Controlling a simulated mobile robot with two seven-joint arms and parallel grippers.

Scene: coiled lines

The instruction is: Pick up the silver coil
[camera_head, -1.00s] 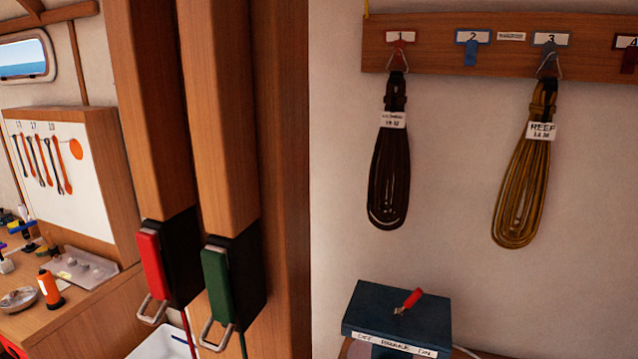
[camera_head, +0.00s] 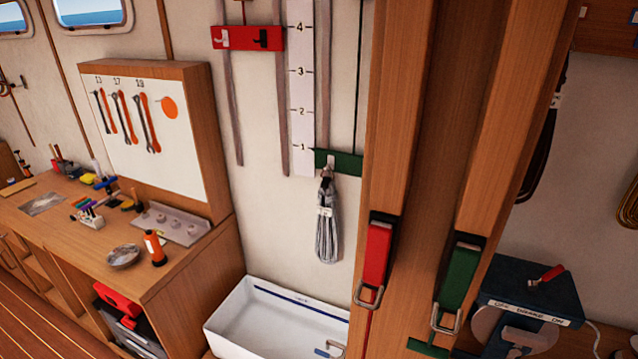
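The silver coil (camera_head: 327,230) is a grey-silver looped line with a small pale tag. It hangs from a hook on a green block (camera_head: 338,160) on the wall, beside the foot of a white scale strip marked 1 to 4. It hangs above the back of a white basin. Neither of my grippers shows in the view.
Wooden posts carry a red-handled clip (camera_head: 377,255) and a green-handled clip (camera_head: 459,275) just right of the coil. The white basin (camera_head: 235,318) stands below. A workbench (camera_head: 195,265) with tools is at left. A dark blue box (camera_head: 530,290) is at right.

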